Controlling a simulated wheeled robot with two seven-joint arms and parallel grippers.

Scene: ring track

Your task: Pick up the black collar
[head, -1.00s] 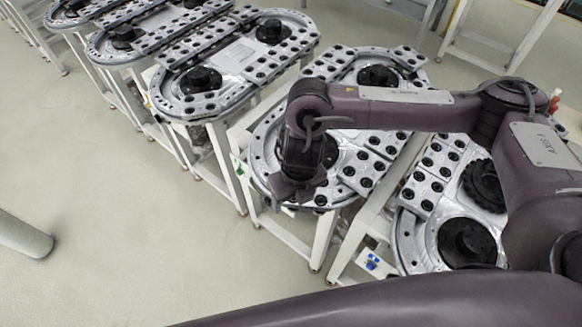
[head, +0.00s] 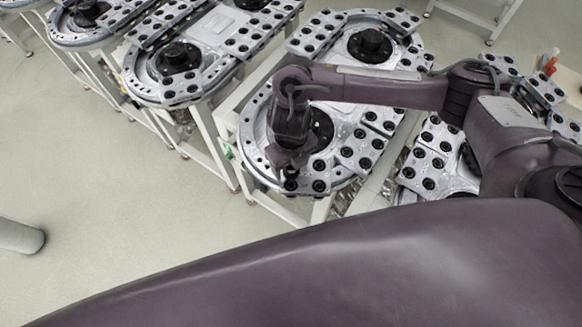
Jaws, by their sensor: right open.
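My right gripper (head: 290,168) points down at the near left end of the middle ring track (head: 257,165). Black collars stand in rows on the pale plates of this track. One black collar (head: 291,184) is right below the gripper's fingertips, partly hidden by them; I cannot tell whether the fingers touch it. Another black collar (head: 319,186) stands just to its right, clear of the gripper. The right gripper is open, with nothing seen held in it. My left gripper is not in view.
A large black hub (head: 370,45) stands at the far end of this track. Another ring track (head: 130,75) stands to the left, and one to the right is partly behind my arm. Open floor (head: 110,215) lies at the left, with a pale cylinder (head: 20,236) there.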

